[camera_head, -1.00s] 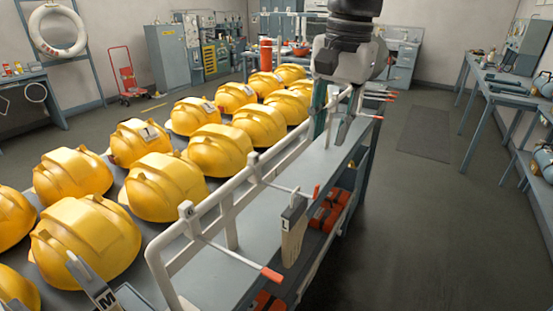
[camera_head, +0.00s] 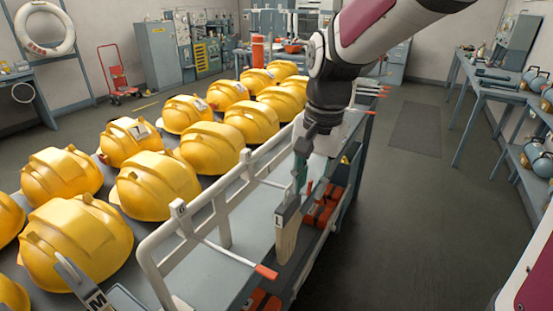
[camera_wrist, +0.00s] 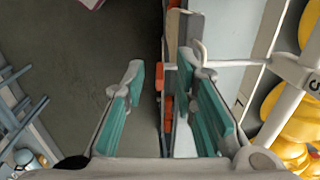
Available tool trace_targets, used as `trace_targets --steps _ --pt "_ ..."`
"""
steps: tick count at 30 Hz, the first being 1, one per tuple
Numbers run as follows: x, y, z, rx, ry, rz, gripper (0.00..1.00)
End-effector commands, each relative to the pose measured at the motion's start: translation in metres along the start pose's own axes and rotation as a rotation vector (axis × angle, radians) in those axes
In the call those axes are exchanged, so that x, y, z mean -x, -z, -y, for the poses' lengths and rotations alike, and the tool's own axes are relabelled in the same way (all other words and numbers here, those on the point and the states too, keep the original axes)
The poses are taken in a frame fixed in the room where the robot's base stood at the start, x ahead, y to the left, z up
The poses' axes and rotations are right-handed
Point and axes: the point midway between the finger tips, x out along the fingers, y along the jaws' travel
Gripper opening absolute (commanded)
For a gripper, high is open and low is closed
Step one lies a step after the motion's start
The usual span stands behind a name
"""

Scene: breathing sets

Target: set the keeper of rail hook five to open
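My gripper (camera_head: 303,170) points down over the outer edge of the rack beside the white rail. It is open in the wrist view (camera_wrist: 160,80), with two teal-padded fingers apart. A thin white rail hook (camera_wrist: 228,63) runs from a post marked 5 (camera_wrist: 313,85) to the right finger, where its outer end is partly hidden. In the head view that hook (camera_head: 270,183) reaches toward my gripper. I cannot tell the keeper's state, nor whether a finger touches the hook.
A nearer rail hook with an orange tip (camera_head: 266,271) juts out over the rack's edge. Yellow helmets (camera_head: 158,185) stand in rows beyond the white rail (camera_head: 222,205). Red items (camera_head: 322,208) lie on the lower shelf. The floor to the right (camera_head: 400,220) is clear.

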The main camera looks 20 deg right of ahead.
Motion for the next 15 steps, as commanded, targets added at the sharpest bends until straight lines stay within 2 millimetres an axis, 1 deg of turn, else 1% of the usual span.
trace_targets --steps 5,6,9,15 --pt "0.0000 0.0000 0.0000 0.000 0.000 0.000 0.26" --pt "0.0001 0.0000 0.0000 0.000 0.000 0.000 0.21" --pt "0.0001 0.0000 0.0000 0.000 0.000 0.000 0.00" --pt "0.0002 0.0000 0.0000 0.000 0.000 0.000 0.00"
